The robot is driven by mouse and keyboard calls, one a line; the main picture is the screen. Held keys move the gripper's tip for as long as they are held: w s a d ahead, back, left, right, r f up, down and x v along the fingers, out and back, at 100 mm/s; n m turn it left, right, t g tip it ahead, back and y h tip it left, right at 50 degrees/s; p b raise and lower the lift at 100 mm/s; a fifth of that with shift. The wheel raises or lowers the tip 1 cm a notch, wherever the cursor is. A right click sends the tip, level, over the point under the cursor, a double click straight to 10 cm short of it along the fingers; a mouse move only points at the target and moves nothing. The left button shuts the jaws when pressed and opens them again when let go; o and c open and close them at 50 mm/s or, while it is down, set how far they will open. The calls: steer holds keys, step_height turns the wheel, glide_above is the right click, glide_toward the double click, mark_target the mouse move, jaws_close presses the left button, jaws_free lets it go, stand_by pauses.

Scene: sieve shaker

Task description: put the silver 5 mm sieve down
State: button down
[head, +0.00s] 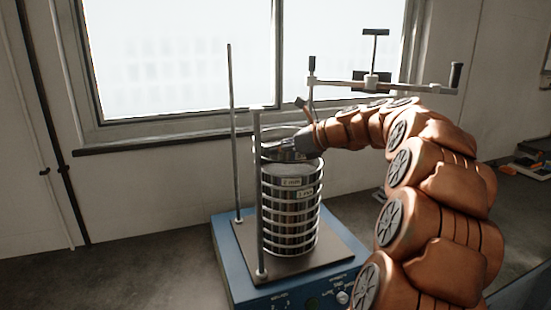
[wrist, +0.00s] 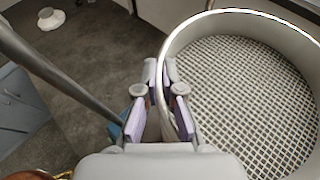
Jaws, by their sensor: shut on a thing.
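The silver 5 mm sieve (wrist: 245,85), a round metal ring with a coarse square mesh, fills the right of the wrist view. My gripper (wrist: 160,95) is shut on its near left rim, one finger inside and one outside. In the head view my gripper (head: 280,149) holds this sieve (head: 283,131) at the top of the stack of silver sieves (head: 290,215). The gripper covers part of it, and I cannot tell whether it touches the stack. Its label is not readable.
The stack stands on the plate of a blue sieve shaker (head: 235,283). Upright rods (head: 233,140) rise beside the stack, and one passes close to my gripper in the wrist view. A clamp bar with handles (head: 385,85) is at the upper right, behind my arm.

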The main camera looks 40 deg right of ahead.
mark_target(283, 159)
steer(key=shift+f+p, duration=0.35)
steer(key=shift+f, duration=1.3)
steer(key=c, duration=1.3)
jaws_free()
steer(key=shift+f, duration=0.1)
steer(key=b+v, duration=0.2)
steer(key=v, duration=1)
steer(key=shift+d+b, duration=0.1)
steer(key=shift+b, duration=0.3)
